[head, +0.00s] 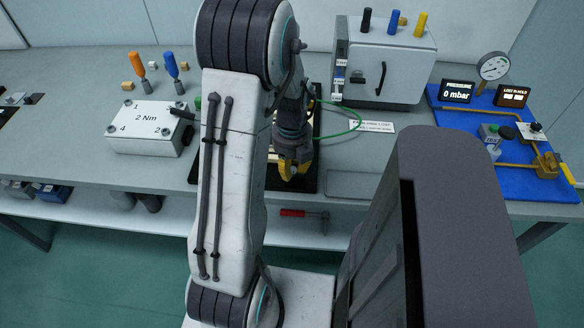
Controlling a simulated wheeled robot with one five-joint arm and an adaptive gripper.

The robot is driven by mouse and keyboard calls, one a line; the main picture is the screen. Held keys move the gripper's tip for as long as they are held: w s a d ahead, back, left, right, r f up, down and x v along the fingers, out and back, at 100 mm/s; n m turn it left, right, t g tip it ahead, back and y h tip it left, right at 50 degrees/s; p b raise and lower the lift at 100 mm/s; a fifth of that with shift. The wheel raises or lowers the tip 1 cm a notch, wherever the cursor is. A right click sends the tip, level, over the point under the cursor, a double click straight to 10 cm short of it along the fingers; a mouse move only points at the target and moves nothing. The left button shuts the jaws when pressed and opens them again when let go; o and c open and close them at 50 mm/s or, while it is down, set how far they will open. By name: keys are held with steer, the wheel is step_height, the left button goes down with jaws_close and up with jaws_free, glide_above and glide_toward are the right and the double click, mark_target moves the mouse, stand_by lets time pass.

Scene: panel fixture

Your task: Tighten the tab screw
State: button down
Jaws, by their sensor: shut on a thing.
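My gripper (294,168) has yellow fingers and points down over the front right part of a dark board (256,182) on the bench. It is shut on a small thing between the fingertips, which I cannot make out. I cannot pick out the tab screw; my arm and gripper cover much of the board. An orange-handled driver (139,66) and a blue-handled driver (172,66) stand upright at the back left. A white block marked "2 Nm" (148,118) sits left of the board.
A green cable (350,128) loops right of my gripper. A grey cabinet (400,70) with coloured posts on top stands behind it. A blue panel (490,165) with a gauge (493,67) is at the far right. A red-handled tool (294,213) lies on the lower shelf.

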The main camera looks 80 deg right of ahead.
stand_by(0.4)
steer(key=c, duration=1.3)
jaws_free()
